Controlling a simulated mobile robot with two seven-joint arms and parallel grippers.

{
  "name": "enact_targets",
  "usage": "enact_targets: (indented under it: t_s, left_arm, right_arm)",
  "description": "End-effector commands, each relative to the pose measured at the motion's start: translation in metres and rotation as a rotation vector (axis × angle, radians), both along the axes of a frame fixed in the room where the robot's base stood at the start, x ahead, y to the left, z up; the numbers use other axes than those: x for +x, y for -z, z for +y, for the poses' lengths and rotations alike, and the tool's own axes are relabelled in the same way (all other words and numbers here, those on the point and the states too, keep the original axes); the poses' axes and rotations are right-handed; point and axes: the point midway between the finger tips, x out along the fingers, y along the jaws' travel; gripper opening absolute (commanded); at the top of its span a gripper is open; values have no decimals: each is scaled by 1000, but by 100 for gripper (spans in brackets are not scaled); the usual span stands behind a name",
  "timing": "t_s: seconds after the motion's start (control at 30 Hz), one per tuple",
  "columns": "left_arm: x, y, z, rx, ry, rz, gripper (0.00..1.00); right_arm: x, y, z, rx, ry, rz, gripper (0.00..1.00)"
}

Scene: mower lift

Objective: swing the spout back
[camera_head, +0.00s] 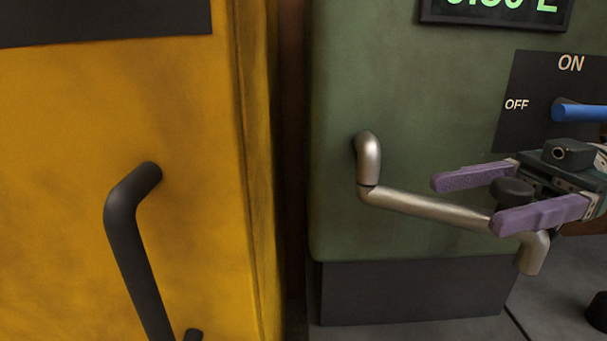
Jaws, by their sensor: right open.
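A metal spout (425,206) comes out of the front of a green cabinet (420,120). Its upper elbow is at the cabinet face, its long arm runs down to the right, and its outlet end points down. My right gripper (462,200) comes in from the right, with purple fingers spread apart. Its fingers are near the right part of the spout, and the nearer finger overlaps the spout in the picture. I cannot tell whether it touches the spout. My left gripper is not in view.
A blue lever (580,112) sits on a dark ON/OFF panel (530,85) behind my right gripper. A green-lit display (497,10) is above. A yellow cabinet (190,100) with a bent black handle (130,235) stands at left. Grey floor (565,290) shows at lower right.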

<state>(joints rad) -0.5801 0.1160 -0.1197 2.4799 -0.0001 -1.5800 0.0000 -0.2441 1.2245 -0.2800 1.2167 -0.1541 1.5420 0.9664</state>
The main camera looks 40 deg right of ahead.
Motion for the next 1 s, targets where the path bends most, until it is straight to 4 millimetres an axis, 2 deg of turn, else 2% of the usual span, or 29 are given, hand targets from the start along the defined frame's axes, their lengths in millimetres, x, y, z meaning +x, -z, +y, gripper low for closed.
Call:
enact_targets:
  t_s: [0.27, 0.7, 1.0]
  left_arm:
    - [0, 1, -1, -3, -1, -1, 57]
    - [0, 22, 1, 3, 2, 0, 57]
    - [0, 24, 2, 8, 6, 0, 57]
  right_arm:
    - [-1, 1, -7, -1, 3, -1, 73]
    - [-20, 3, -64, -1, 2, -3, 73]
    - [-24, 0, -71, 0, 0, 0, 73]
